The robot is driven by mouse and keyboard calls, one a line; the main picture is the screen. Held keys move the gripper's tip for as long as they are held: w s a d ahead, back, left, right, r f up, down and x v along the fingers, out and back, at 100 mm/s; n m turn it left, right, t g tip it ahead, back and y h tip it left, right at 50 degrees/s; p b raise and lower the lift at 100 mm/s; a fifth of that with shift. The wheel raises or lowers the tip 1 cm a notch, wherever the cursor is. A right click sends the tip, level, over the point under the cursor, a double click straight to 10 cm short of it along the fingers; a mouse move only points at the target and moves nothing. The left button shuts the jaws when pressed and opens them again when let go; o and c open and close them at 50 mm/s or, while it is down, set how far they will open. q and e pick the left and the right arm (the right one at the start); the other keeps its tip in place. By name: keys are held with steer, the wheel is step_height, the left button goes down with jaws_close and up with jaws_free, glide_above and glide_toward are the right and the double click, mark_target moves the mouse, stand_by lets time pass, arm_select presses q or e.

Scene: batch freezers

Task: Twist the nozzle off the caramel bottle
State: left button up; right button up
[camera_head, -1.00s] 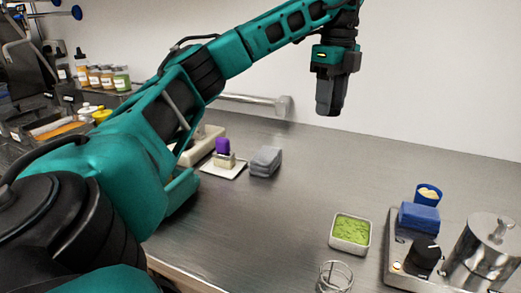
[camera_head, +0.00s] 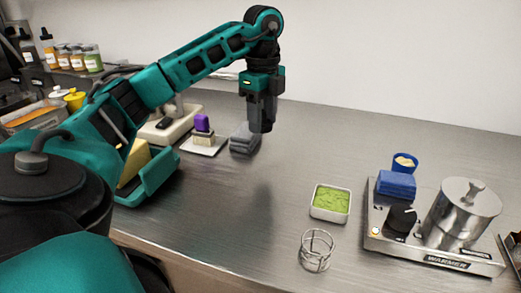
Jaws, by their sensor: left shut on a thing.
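No bottle or nozzle that I can identify as the caramel one shows. Several small bottles (camera_head: 47,48) stand at the far back left, too small to read. My right gripper is not in view.
A warmer (camera_head: 448,258) carries a lidded steel pot (camera_head: 462,210) and a blue cloth (camera_head: 397,184). A blue cup (camera_head: 404,163), a green-filled tray (camera_head: 330,203) and a wire ring holder (camera_head: 316,250) stand nearby. The counter's middle is clear.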

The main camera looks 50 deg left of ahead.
arm_select(q)
glide_above(262, 163)
step_height(262, 163, down, 5)
steer(key=shift+r, duration=0.1)
steer(key=shift+f+b, duration=0.55)
steer(key=shift+f, duration=1.8)
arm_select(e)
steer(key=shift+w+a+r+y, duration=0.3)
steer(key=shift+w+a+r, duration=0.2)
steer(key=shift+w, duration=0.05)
arm_select(q)
steer(key=shift+f, duration=0.1)
steer(key=o, duration=1.2)
